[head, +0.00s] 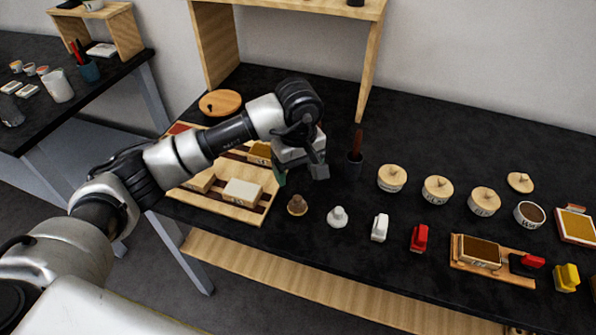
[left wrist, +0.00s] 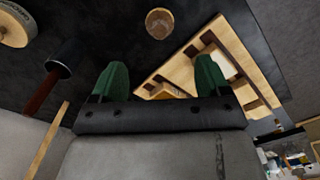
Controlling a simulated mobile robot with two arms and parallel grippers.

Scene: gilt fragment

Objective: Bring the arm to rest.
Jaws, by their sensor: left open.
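My left arm comes in from the left in the head view and reaches over the black table (head: 330,252). My left gripper (head: 298,176) hangs above the table, beside the right edge of the wooden tray (head: 225,207). In the left wrist view its two green fingertips (left wrist: 155,82) stand wide apart with nothing between them. The tray also shows there (left wrist: 243,48), beyond the fingers. My right gripper is in neither view.
Lidded jars (head: 392,178) stand further right. A wooden shelf (head: 290,8) rises behind.

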